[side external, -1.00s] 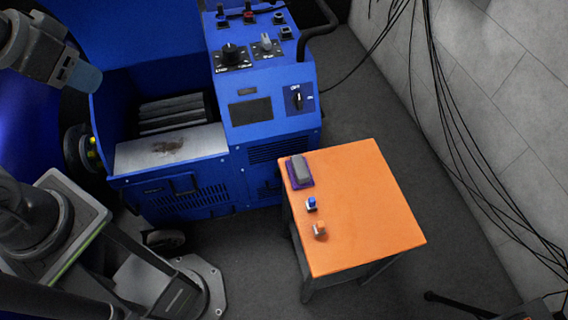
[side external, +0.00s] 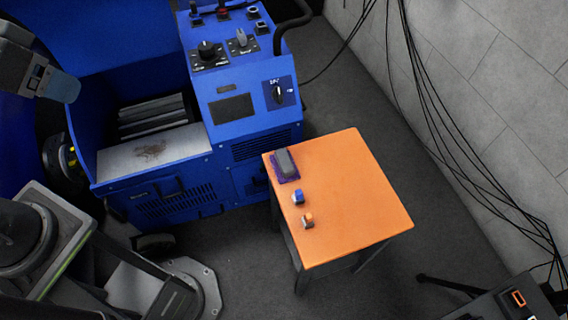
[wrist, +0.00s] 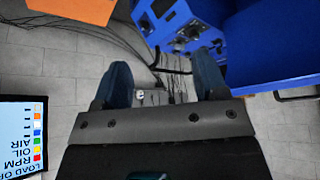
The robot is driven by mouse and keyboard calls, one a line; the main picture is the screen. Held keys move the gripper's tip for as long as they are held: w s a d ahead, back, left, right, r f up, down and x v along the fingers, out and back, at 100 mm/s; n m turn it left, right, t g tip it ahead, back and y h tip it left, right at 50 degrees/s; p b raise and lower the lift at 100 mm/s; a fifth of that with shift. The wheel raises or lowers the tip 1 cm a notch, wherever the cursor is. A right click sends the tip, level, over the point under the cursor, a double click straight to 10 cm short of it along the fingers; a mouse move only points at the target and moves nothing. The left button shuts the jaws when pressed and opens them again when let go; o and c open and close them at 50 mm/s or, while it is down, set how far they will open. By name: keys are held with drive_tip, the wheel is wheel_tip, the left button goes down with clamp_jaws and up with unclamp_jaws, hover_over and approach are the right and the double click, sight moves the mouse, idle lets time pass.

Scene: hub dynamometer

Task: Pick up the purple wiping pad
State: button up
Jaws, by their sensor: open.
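The purple wiping pad (side external: 286,164) lies at the back left corner of the orange table in the side external view. It has a purple base with a grey block on top. My gripper (side external: 62,87) is at the upper left of that view, well apart from the pad, and only part of it shows. In the wrist view my gripper (wrist: 161,75) has its two blue-grey fingers spread, with nothing between them but background wall and cables. The pad does not show in the wrist view.
The orange table (side external: 350,200) also holds a small blue-topped block (side external: 298,197) and an orange-topped block (side external: 308,221). A blue machine (side external: 235,105) with knobs stands behind it. Cables (side external: 440,110) hang along the wall. A labelled screen (wrist: 22,137) shows in the wrist view.

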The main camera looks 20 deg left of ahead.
drive_tip(key=n+g, duration=0.6)
drive_tip(key=n, duration=0.3)
hover_over(285, 159)
wheel_tip(285, 159, down, 30)
drive_tip(key=f, duration=0.8)
drive_tip(key=shift+s+a, duration=0.2)
drive_tip(key=shift+s, duration=0.05)
drive_tip(key=shift+w+d+f, duration=0.1)
drive_tip(key=shift+f, duration=1.5)
drive_tip(key=shift+w+d+f, duration=0.1)
drive_tip(key=shift+f, duration=1.5)
